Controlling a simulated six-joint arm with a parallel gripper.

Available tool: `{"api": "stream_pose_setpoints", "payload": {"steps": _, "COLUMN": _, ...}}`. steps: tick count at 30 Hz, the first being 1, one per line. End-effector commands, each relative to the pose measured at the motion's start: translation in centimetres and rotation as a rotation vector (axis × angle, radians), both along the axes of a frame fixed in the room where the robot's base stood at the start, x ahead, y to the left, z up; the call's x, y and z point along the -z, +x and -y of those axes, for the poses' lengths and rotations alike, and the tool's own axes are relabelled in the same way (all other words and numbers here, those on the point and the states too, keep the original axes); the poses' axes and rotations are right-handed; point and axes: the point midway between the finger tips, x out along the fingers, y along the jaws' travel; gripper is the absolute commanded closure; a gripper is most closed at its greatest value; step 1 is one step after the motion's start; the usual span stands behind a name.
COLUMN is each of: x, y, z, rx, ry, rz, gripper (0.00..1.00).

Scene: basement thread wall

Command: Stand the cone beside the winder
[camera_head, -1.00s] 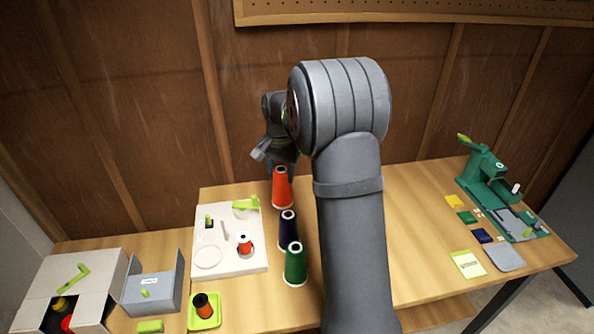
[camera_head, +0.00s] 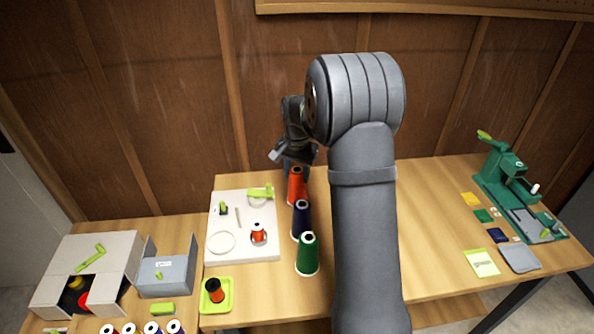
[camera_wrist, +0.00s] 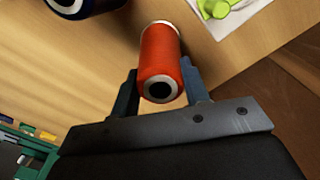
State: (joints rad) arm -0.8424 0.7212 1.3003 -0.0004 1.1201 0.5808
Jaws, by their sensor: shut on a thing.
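The orange-red cone (camera_head: 296,188) stands upright on the table beside the right edge of the white winder board (camera_head: 232,250). My gripper (camera_head: 296,160) is at the top of this cone. In the wrist view the cone (camera_wrist: 160,55) sits between the two fingers of my gripper (camera_wrist: 161,85), which are shut on it near its top end. The cone's base seems to rest on the table. The winder board carries a lime lever, a ring and a small orange spool (camera_head: 258,233).
A navy cone (camera_head: 301,220) and a green cone (camera_head: 307,255) stand close in front. A lime tray (camera_head: 216,294), grey bin (camera_head: 165,273) and carton (camera_head: 105,248) are left. A green machine (camera_head: 508,178) stands far right. The table between is mostly clear, partly hidden by my arm.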

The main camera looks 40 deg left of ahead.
Motion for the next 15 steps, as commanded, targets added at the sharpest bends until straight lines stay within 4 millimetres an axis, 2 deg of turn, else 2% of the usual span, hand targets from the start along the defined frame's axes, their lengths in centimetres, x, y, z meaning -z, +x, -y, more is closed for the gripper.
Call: {"api": "stream_pose_setpoints", "payload": {"steps": 15, "x": 2.1, "y": 0.0, "z": 0.0, "rx": 0.000, "ry": 0.000, "rz": -0.001, "gripper": 0.76}}
